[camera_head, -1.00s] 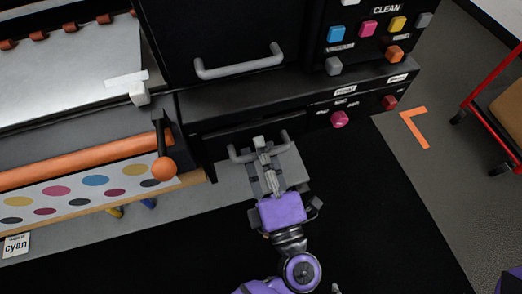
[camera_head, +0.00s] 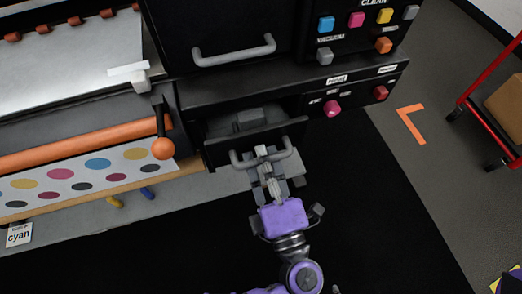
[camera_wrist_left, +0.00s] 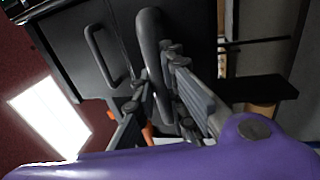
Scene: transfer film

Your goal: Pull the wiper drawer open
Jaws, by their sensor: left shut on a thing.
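The wiper drawer (camera_head: 215,153) is a dark drawer low in the black machine, and it stands partly open in the head view. A grey block (camera_head: 250,120) lies inside it. Its grey bar handle (camera_head: 238,158) is on the front panel. My left gripper (camera_head: 264,155) is shut on the middle of this handle. In the left wrist view the handle (camera_wrist_left: 150,45) runs between the fingers of my left gripper (camera_wrist_left: 160,88). My right gripper is not in view.
Above the drawer is a closed black panel with a grey handle (camera_head: 235,55). Coloured buttons (camera_head: 357,20) are at its right. An orange knob (camera_head: 163,148) is close left of the drawer. A red cart (camera_head: 490,110) stands far right. The black floor mat (camera_head: 390,220) is clear.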

